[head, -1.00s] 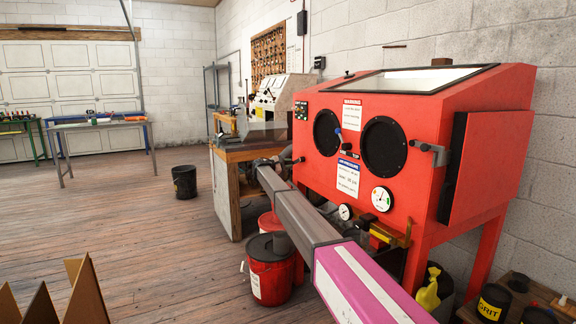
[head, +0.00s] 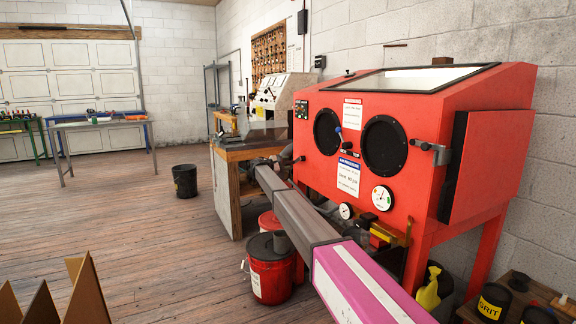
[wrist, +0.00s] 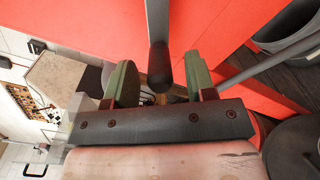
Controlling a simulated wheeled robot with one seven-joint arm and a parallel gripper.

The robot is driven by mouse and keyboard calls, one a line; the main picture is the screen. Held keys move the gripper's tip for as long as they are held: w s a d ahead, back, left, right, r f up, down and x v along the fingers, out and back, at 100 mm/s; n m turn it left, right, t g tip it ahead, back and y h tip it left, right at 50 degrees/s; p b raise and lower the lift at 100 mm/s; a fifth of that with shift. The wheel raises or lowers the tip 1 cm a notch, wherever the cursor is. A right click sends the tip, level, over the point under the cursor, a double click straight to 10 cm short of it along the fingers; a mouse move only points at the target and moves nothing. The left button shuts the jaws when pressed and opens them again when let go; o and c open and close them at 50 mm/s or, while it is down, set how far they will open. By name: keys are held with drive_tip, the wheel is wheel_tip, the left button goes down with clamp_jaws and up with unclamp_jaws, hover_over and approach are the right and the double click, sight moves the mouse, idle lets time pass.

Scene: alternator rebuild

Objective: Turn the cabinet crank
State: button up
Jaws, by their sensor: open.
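The red cabinet (head: 420,100) stands against the block wall at the right, with two round black ports and gauges on its sloped front. In the wrist view, a grey rod with a rounded black grip (wrist: 160,66), which looks like the crank handle, comes down from the top in front of the red panel (wrist: 80,25). My gripper (wrist: 161,84) is open, with one green-grey finger on each side of the black grip. I see a gap on both sides. In the head view my arm reaches along the cabinet's left end, and the gripper is hard to make out there.
A wooden-topped bench (head: 245,150) stands beyond the cabinet's left end. A red bucket (head: 268,275) stands on the floor close beside my arm. A black bin (head: 185,180) is farther left. The plank floor at the left is largely clear.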

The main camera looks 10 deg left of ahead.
drive_tip(key=v, duration=0.9)
drive_tip(key=shift+s+a, duration=0.25)
drive_tip(key=shift+a, duration=0.1)
